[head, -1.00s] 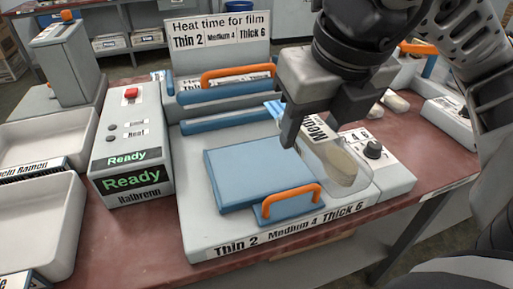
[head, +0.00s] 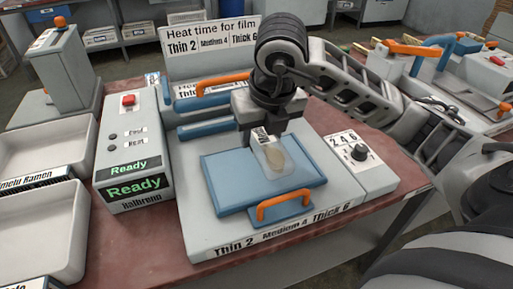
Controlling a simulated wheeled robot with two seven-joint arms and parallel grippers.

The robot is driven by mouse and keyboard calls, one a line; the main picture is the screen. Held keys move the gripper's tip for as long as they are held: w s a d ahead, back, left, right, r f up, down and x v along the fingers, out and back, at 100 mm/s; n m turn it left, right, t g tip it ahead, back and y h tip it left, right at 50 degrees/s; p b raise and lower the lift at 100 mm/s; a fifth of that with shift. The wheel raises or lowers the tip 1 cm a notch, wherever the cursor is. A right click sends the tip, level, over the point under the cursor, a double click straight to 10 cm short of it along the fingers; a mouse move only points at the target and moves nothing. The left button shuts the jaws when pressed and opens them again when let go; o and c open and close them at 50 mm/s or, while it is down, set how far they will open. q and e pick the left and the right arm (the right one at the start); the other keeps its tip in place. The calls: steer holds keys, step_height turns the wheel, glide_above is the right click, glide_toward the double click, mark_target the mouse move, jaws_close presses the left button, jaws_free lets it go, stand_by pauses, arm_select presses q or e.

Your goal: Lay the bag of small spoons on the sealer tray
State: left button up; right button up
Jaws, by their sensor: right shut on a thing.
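My right gripper (head: 265,138) is shut on the top end of a clear bag (head: 277,158) with a pale wooden content and a printed label. The bag hangs over the blue sealer tray (head: 230,180), toward its right half. I cannot tell whether its lower end touches the tray. The tray is a flat blue plate on the grey sealer, with an orange handle (head: 284,200) at its front. My left gripper is not in view.
A grey box with a red button and green "Ready" displays (head: 135,165) stands left of the sealer. White bins (head: 45,230) are at far left. A dial (head: 358,152) is on the sealer's right. A sign (head: 210,40) and an orange-handled blue bar (head: 210,125) stand behind the tray.

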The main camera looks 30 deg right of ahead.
steer(key=shift+w+d+f, duration=0.15)
steer(key=shift+w+f, duration=0.8)
steer(key=shift+f, duration=0.1)
steer(key=x, duration=0.3)
steer(key=shift+s+f, duration=0.15)
steer(key=shift+f, duration=0.25)
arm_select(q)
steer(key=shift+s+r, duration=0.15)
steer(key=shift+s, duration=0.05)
